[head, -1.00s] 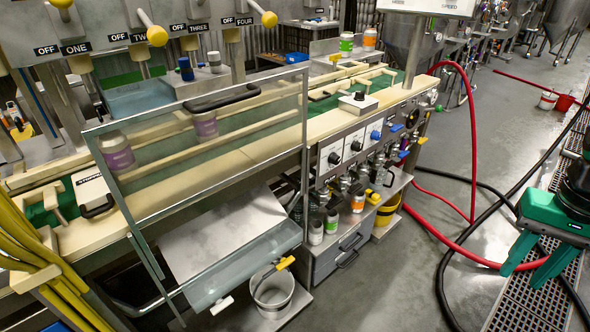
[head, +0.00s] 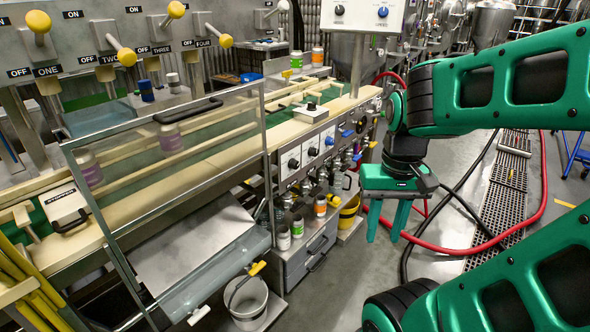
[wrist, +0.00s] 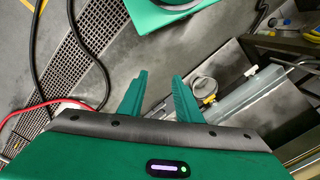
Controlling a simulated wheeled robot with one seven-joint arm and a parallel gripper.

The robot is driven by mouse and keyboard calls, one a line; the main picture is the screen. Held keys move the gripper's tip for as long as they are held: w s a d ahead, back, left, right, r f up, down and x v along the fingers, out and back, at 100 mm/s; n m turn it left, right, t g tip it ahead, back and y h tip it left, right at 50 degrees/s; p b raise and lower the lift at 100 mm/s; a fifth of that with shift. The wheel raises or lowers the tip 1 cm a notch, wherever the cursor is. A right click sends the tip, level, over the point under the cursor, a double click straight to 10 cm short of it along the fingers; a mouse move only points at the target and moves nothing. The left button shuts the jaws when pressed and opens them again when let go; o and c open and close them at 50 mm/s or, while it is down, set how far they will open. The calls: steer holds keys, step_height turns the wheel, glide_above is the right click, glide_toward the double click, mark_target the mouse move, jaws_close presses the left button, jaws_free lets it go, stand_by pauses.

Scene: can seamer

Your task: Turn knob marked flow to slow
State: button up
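Several dials sit on the machine's side panel: a black knob (head: 294,163), another black knob (head: 312,151) and a blue knob (head: 329,140). Their labels are too small to read. A grey box higher up carries a dark knob (head: 339,10) and a blue knob (head: 382,12); I cannot read its labels. I cannot tell which knob is marked flow. My green gripper (head: 385,238) hangs right of the side panel, fingers pointing down, apart from all knobs. In the wrist view my gripper (wrist: 160,74) is open and empty, above the floor.
A glass guard (head: 266,140) stands left of the panel over the conveyor. Taps and hoses crowd below the dials. A white bucket (head: 246,300) and a yellow bucket (head: 349,215) stand below. A red hose (head: 470,249) and black hoses cross the floor to the right.

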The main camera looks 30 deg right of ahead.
mark_target(298, 166)
steer(key=o, duration=0.4)
steer(key=w+a+f+m+t+y, duration=0.3)
steer(key=w+f+m+y, duration=0.6)
steer(key=w+f, duration=1.3)
steer(key=w+d+r+m+t+h, duration=0.3)
steer(key=w+d+r+m+t, duration=0.7)
steer(key=w+d+m+t, duration=0.55)
steer(key=shift+m+g, duration=0.55)
steer(key=shift+g, duration=0.1)
steer(key=x, duration=0.3)
steer(key=a+x, duration=0.1)
steer(key=x, duration=0.2)
steer(key=a+x, duration=0.1)
steer(key=x, duration=0.2)
steer(key=shift+s+f, duration=0.15)
steer(key=shift+s, duration=0.1)
